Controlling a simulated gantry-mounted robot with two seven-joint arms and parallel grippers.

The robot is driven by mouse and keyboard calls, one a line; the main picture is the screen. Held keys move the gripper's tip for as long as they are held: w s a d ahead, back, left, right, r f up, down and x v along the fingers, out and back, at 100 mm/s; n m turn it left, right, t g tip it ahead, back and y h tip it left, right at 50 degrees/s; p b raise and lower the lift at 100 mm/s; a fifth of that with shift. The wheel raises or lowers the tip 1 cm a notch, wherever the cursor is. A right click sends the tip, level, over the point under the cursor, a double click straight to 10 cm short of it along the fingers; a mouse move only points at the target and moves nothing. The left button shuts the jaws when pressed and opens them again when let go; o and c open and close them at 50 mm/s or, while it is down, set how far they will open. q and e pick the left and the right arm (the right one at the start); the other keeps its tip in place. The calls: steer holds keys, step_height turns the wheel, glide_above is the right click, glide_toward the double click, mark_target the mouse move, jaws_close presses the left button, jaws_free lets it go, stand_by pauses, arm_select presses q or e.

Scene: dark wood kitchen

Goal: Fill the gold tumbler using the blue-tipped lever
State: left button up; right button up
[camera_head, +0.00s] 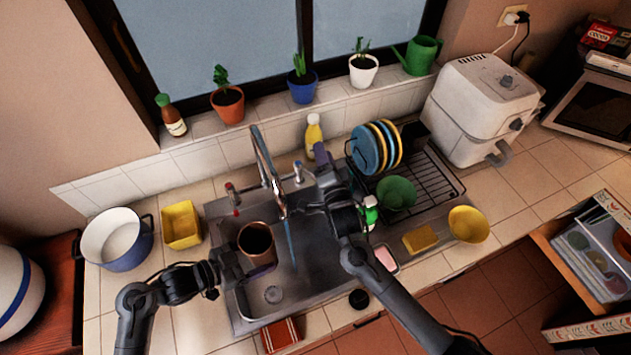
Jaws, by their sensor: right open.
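The gold tumbler (257,240), brown-gold with a dark open mouth, is over the left part of the sink basin. My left gripper (246,268) is at its lower side, with fingers around it; it looks shut on the tumbler. The chrome faucet (264,158) stands at the back of the sink. A blue stream of water (289,240) falls from its spout, to the right of the tumbler's mouth. A red-tipped lever (233,198) is left of the faucet. My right gripper (306,208) is open, right of the spout. A chrome fitting (298,172) shows behind it; I cannot make out a blue tip.
The sink (235,312) has a drain below the tumbler. A dish rack (435,180) with plates and a green bowl (396,193) stands right of my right arm. A yellow bottle (313,133) is behind it. A yellow container (181,225) and a blue pot (127,255) stand left.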

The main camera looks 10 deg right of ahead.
steer(key=s+a+n+y, duration=0.5)
steer(key=s+a+y, duration=0.1)
steer(key=s+a, duration=0.1)
steer(key=m+h, duration=0.4)
steer(key=m, duration=0.5)
glide_toward(315, 182)
steer(key=shift+g, duration=0.4)
steer(key=w, duration=0.3)
steer(key=w+a, duration=0.1)
steer(key=w, duration=0.2)
steer(key=w+r, duration=0.1)
steer(key=w, duration=0.2)
steer(key=shift+w+a, duration=0.25)
steer(key=shift+w, duration=0.15)
steer(key=shift+c, duration=0.4)
jaws_close()
